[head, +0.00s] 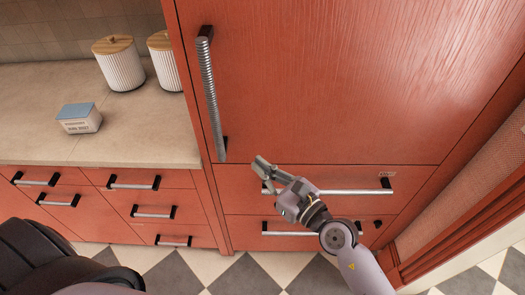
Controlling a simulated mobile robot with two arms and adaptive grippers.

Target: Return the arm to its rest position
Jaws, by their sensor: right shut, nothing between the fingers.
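My right gripper (264,174) is in the lower middle of the head view, its arm coming in from the bottom right. It is shut and empty. It is in front of the red cabinet (340,80), near the left end of an upper drawer handle (345,191). I cannot tell whether it touches the cabinet front. My left gripper is not in view; a dark rounded part shows at the lower left corner.
A tall cabinet door with a long ribbed handle (210,95) is shut. On the counter (150,135) at left stand two white ribbed canisters with wooden lids (119,68) (163,62) and a small blue-topped box (79,119). Drawers with bar handles (133,182) line the front below.

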